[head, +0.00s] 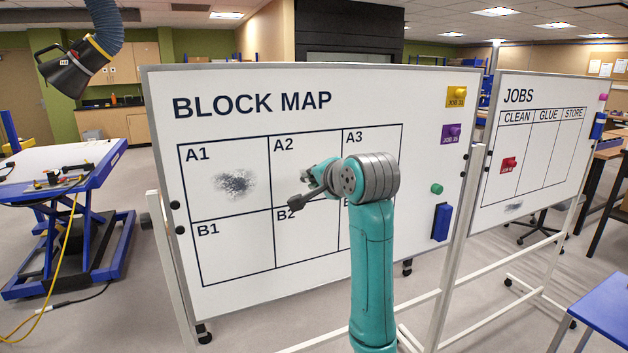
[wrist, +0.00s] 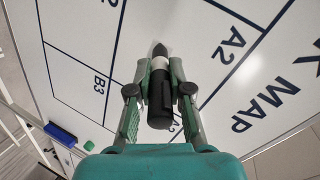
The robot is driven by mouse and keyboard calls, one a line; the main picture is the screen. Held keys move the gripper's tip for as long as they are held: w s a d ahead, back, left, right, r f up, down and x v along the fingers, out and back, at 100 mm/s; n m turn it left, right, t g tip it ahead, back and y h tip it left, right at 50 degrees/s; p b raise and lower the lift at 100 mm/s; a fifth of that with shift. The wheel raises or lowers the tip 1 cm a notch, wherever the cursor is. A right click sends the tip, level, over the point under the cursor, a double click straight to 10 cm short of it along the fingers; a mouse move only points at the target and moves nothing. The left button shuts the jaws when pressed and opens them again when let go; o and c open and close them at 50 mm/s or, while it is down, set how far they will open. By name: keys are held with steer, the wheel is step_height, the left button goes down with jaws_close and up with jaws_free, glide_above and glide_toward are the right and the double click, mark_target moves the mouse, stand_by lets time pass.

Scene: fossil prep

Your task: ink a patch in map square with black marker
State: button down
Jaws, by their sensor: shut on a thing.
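The black marker (wrist: 159,98) is held lengthwise between the two fingers of my gripper (wrist: 159,88) in the wrist view. It has a black body, a white band and a dark pointed end facing the board. In the head view my gripper (head: 304,188) is in front of the line between A2 and B2. The marker is hard to make out there. The block map (head: 230,245) is a whiteboard grid with squares A1 to B3. A1 holds a speckled black patch (head: 236,184). I cannot tell whether the marker's end touches the board. My arm hides part of B3.
A blue eraser (head: 441,222), a green magnet (head: 436,188), a purple tag (head: 451,133) and a yellow tag (head: 456,97) are on the board's right side. A JOBS board (head: 532,170) stands to the right. A blue lift table (head: 60,205) is at left, below a hanging black nozzle (head: 72,72).

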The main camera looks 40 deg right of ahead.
steer(key=shift+w+d, duration=0.25)
steer(key=shift+w, duration=0.6)
stand_by(0.3)
steer(key=shift+s+d, duration=1)
steer(key=shift+d, duration=2.6)
steer(key=shift+w+a, duration=0.35)
steer(key=shift+a, duration=0.85)
steer(key=shift+w+a, duration=0.3)
steer(key=shift+a, duration=0.95)
steer(key=shift+w+a, duration=0.35)
steer(key=shift+a, duration=0.85)
steer(key=shift+s+a, duration=0.25)
steer(key=shift+s, duration=0.7)
steer(key=shift+s+a, duration=0.3)
steer(key=shift+s, duration=0.7)
steer(key=shift+s+a, duration=0.25)
steer(key=shift+s, duration=0.7)
steer(key=shift+s, duration=0.15)
